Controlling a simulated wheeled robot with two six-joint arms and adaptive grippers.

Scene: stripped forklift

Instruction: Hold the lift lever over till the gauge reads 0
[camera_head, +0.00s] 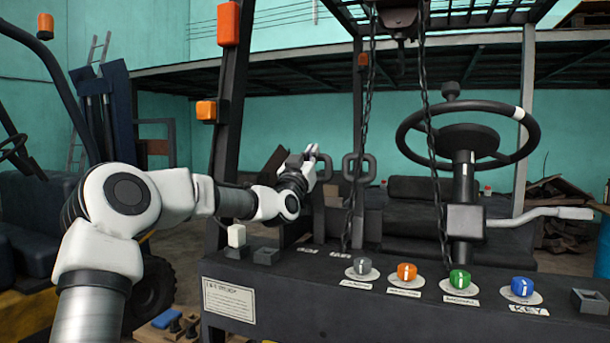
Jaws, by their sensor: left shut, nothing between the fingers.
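My left gripper (312,156) is shut and empty, held above the left part of the dark console (420,300). It points up and to the right. Two dark uprights with loop-shaped tops stand just right of it; the clearer one is a loop handle (358,168). The left one is partly hidden behind my gripper. A lever with a pale grip (545,213) sticks out right from the steering column. I cannot tell which of these is the lift lever. No gauge reading can be made out. My right gripper is not in view.
Grey (361,266), orange (406,271), green (459,280) and blue (521,287) knobs sit along the console. The steering wheel (468,135) stands behind at right. A dark post (228,110) rises left of my gripper.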

